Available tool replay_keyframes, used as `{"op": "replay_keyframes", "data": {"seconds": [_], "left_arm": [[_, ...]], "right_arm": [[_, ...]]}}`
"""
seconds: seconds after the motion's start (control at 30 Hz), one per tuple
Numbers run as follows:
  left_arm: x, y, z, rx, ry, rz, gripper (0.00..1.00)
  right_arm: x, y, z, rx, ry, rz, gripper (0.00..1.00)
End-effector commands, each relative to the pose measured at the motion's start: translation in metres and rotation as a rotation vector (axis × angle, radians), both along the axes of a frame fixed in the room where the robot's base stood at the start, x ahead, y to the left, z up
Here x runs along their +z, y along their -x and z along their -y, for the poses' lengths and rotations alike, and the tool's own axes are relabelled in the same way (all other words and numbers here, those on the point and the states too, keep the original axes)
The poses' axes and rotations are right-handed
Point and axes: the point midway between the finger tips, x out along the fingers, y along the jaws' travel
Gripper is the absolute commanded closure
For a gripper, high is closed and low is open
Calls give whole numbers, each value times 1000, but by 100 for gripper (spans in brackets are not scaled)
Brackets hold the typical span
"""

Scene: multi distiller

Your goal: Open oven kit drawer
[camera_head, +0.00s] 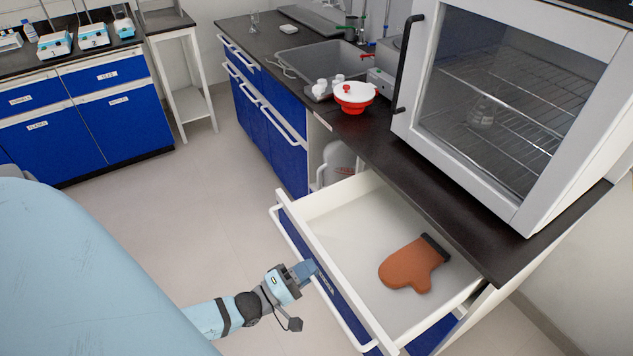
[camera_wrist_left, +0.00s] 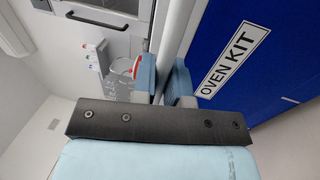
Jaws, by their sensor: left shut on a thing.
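The oven kit drawer (camera_head: 325,228) is pulled well out from under the black counter in the head view. Its front is blue with a long white handle, and its inside is white. An orange oven mitt (camera_head: 412,265) lies in it toward the right. My left gripper (camera_head: 305,270) is at the drawer front, shut on the white handle (camera_wrist_left: 177,35). In the left wrist view its blue fingers (camera_wrist_left: 165,80) are around the handle bar, beside the OVEN KIT label (camera_wrist_left: 234,64). My right gripper is not in view.
A glass-doored oven (camera_head: 510,90) stands on the counter above the drawer. A red and white pot (camera_head: 354,97) and a sink (camera_head: 325,58) are farther back. A white jug (camera_head: 338,162) stands in the open space beside the drawer. The floor (camera_head: 180,220) left of the drawer is clear.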

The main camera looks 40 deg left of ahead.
Motion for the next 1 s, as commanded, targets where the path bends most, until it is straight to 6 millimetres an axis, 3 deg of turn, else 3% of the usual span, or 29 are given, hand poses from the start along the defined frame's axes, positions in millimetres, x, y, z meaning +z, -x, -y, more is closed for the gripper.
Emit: {"op": "replay_keyframes", "data": {"seconds": [0.37, 0.4, 0.47, 0.5, 0.8, 1.0], "left_arm": [[1, 1, -1, 1, 0, 2, 100], [1, 0, -1, 1, 0, 2, 77], [0, 1, -1, 1, 0, 1, 64], [0, 1, -1, 1, 0, 1, 62], [-1, 4, -2, 0, 0, 0, 62], [-7, 30, -11, -1, -2, -3, 62]], "right_arm": [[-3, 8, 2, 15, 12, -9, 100], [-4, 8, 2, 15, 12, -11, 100], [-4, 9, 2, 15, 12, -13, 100], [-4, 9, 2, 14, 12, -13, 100], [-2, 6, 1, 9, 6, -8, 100], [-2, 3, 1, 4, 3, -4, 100]]}}
